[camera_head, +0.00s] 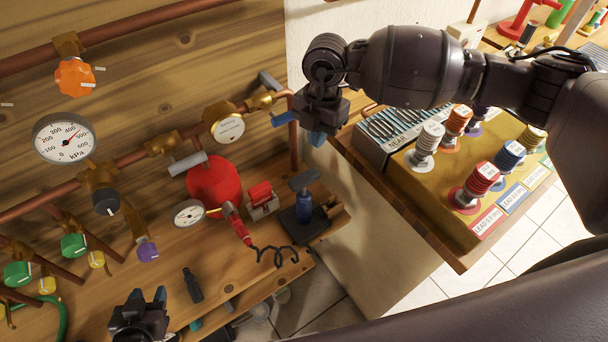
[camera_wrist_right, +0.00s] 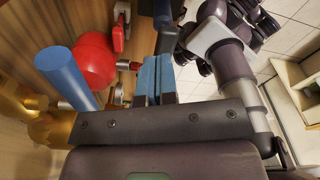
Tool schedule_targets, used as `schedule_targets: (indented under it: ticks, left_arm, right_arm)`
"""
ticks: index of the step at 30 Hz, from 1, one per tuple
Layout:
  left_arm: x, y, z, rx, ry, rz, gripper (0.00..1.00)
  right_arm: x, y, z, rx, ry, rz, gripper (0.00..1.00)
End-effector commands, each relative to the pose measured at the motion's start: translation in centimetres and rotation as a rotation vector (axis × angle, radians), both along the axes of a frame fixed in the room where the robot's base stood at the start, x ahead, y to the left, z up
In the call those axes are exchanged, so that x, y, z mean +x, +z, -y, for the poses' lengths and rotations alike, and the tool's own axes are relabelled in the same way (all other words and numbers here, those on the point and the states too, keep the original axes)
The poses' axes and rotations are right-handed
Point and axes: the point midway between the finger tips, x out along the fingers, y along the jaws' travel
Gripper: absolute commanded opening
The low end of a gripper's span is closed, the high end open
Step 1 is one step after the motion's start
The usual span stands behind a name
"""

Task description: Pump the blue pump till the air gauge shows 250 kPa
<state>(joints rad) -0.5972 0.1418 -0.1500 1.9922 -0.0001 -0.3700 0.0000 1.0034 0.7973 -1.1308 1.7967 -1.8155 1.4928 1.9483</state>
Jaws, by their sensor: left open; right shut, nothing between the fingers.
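The blue pump (camera_head: 305,207) stands upright on a dark base on the wooden bench, with a grey T-handle (camera_head: 303,181) on top. A black coiled hose lies in front of it. A small round gauge (camera_head: 188,213) sits by the red tank (camera_head: 214,181); its reading is too small to tell. My right gripper (camera_head: 316,138) is shut and empty, just above the pump handle in the head view and apart from it. Its blue fingers show together in the right wrist view (camera_wrist_right: 157,80). My left gripper (camera_head: 142,300) is open and empty at the lower left.
A large kPa gauge (camera_head: 63,138) and brass gauge (camera_head: 227,122) hang on the wall pipes, with coloured valve knobs. A red-switched block (camera_head: 262,198) stands left of the pump. A table with wire spools (camera_head: 483,178) stands at the right. A dark bottle-like object (camera_head: 192,286) lies near the bench front.

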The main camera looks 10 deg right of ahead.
Motion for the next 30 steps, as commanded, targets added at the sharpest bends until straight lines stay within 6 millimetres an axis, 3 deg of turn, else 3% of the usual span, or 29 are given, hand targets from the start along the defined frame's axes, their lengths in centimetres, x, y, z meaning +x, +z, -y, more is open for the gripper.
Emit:
schedule_targets:
  ticks: [7, 23, 30]
  left_arm:
    - [0.0, -0.2, 0.0, 0.001, -0.001, 0.0, 0.43]
    - [-0.5, -0.5, -0.1, 0.001, 0.002, -0.01, 0.43]
    - [-0.5, 1.3, -0.1, 0.001, 0.002, -0.009, 0.43]
  right_arm:
    - [0.1, 1.9, 0.2, -0.001, 0.0, 0.001, 0.0]
    - [0.1, 2.0, 0.1, 0.0, 0.0, 0.0, 0.0]
    - [-0.6, 2.4, -0.5, 0.001, -0.052, 0.002, 0.0]
